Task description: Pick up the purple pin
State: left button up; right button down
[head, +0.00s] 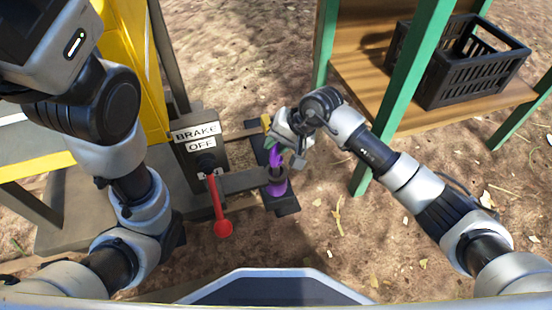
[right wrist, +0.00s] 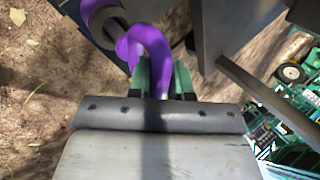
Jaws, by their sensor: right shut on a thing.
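The purple pin (head: 277,188) stands in a dark ring at the end of a grey bar, in the middle of the head view. Its lower part shows below the ring. My right gripper (head: 275,150) is at its top end, shut on it. In the right wrist view the pin's curved purple handle (right wrist: 152,45) lies between the green fingertips (right wrist: 160,78). The pin still passes through the round opening at the upper left there. My left arm shows at the left of the head view, and its fingertips are out of sight.
A red lever (head: 219,205) hangs below the "BRAKE OFF" sign (head: 198,138), left of the pin. A yellow frame (head: 125,60) stands behind it. A wooden shelf with green posts (head: 400,80) carries a black crate (head: 465,75) at the right. Bare ground lies between.

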jog(key=shift+r, duration=0.15)
notch_tip(320, 180, up, 10)
jog(key=p, duration=0.6)
jog(key=shift+f, duration=0.25)
jog(key=shift+r, duration=0.15)
dwell(0.4)
